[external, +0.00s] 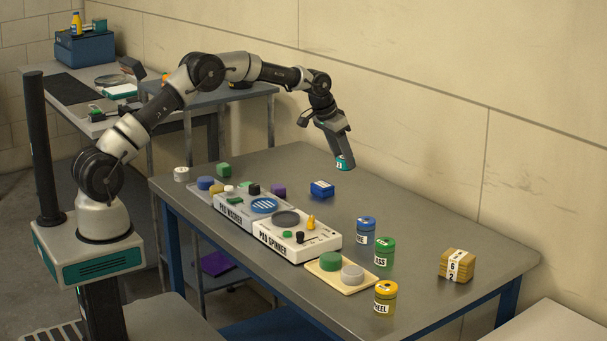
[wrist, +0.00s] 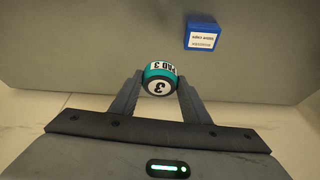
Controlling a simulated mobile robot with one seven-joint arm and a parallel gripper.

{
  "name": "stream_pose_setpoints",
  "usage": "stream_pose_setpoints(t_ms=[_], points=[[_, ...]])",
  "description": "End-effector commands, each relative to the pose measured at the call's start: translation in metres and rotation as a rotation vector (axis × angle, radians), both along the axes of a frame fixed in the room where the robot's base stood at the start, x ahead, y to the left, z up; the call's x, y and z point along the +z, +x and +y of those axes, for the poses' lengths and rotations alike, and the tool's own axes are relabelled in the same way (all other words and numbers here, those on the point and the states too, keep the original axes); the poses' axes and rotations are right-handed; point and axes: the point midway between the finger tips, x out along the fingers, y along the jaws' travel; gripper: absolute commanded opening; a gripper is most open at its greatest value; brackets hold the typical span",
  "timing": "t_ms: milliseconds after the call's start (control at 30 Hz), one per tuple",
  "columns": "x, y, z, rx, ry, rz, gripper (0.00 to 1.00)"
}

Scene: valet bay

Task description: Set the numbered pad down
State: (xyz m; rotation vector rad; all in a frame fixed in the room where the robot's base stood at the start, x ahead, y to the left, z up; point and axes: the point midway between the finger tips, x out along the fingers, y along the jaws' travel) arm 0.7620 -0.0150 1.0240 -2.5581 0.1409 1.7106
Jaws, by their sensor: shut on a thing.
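My gripper (external: 341,158) is shut on a round teal pad (external: 345,163), held in the air over the far side of the grey table (external: 420,220). In the wrist view the pad (wrist: 159,82) sits between the two dark fingers of my gripper (wrist: 158,92). A white label on its side reads "PAD 3", and its dark face carries a white disc with a 3. The table surface shows beyond the pad, and the pad looks clear of it.
A blue box (external: 322,189) with a white label lies near the pad; it also shows in the wrist view (wrist: 202,36). The pad washer (external: 235,207) and pad spinner (external: 290,239) stand in front. Labelled jars, including a blue one (external: 365,232), and a yellow-brown block (external: 456,266) stand right.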

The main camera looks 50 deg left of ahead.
Motion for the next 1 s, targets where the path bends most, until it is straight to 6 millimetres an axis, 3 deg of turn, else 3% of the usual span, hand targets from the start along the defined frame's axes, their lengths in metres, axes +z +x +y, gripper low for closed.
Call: stream_pose_setpoints(t_ms=[33,300,500,600,733,1000], points=[[-0.001,0.002,0.033,0.035,0.000,0.001,0.21],[0.001,-0.004,0.177,0.174,0.000,0.000,0.21],[0.001,-0.017,0.246,0.241,0.000,0.000,0.21],[0.001,-0.022,0.264,0.258,-0.001,-0.001,0.21],[-0.006,-0.025,0.273,0.267,-0.001,0.001,0.21],[-0.047,-0.025,0.274,0.267,0.000,0.000,0.21]])
